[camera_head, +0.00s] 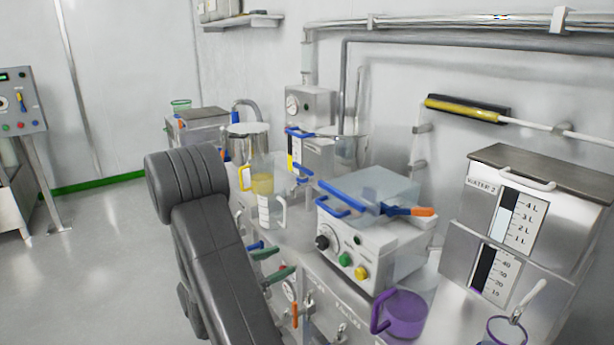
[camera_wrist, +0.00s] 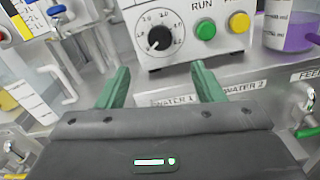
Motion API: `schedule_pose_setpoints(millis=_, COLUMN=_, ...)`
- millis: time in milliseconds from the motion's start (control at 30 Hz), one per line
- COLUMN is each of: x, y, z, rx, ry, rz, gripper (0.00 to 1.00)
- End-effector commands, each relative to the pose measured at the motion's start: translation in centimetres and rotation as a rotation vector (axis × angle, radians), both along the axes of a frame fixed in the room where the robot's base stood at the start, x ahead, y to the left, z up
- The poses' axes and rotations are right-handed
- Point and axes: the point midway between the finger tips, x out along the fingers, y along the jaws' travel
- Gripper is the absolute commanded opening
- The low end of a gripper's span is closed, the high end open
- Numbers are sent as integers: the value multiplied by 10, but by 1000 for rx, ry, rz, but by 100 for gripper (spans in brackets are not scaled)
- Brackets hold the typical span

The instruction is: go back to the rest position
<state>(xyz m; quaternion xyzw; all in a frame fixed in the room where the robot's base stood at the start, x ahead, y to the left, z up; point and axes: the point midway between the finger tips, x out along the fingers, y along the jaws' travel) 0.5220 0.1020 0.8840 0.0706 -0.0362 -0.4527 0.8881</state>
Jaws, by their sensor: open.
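My gripper shows in the wrist view (camera_wrist: 160,67) as two green fingers spread apart with nothing between them. The fingers point at the front of a white control box (camera_wrist: 187,65) with a black dial and green and yellow buttons. In the head view, my gripper (camera_head: 284,259) is beside the front of the steel bench, below and left of the same box (camera_head: 345,245). My dark arm reaches down across the middle of the head view and hides part of the bench front.
A steel tank with a level scale (camera_head: 535,190) is at the right. Valves with handles line the bench front. The floor (camera_head: 95,260) at left is clear.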

Motion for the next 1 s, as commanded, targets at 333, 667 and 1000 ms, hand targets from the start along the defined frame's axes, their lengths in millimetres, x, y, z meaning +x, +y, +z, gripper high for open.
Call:
schedule_pose_setpoints(millis=333, x=30, y=-43, z=1, rx=1, ry=0, rz=-5, gripper=61)
schedule_pose_setpoints(millis=667, x=60, y=-84, z=1, rx=1, ry=0, rz=-4, gripper=61)
schedule_pose_setpoints(millis=1000, x=75, y=-104, z=0, rx=1, ry=0, rz=0, gripper=61)
